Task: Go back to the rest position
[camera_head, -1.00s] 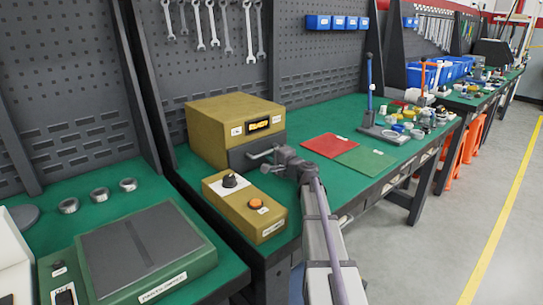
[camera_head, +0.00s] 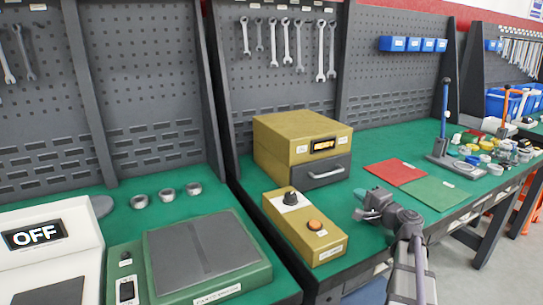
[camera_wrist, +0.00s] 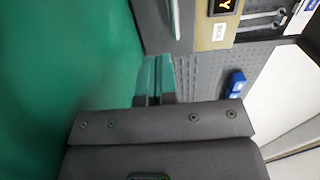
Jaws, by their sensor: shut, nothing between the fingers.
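My gripper (camera_head: 366,203) is shut and empty. In the wrist view the shut fingers (camera_wrist: 155,80) point toward the tester's drawer handle (camera_wrist: 175,18) and the pegboard beyond, with the green bench top at left.
A red mat (camera_head: 395,172) and a green mat (camera_head: 435,193) lie right of the tester. A stand with a blue handle (camera_head: 445,105) and small coloured parts are further right. At left are a green-framed scale (camera_head: 205,255), metal rings (camera_head: 166,195) and a white device reading OFF (camera_head: 45,245).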

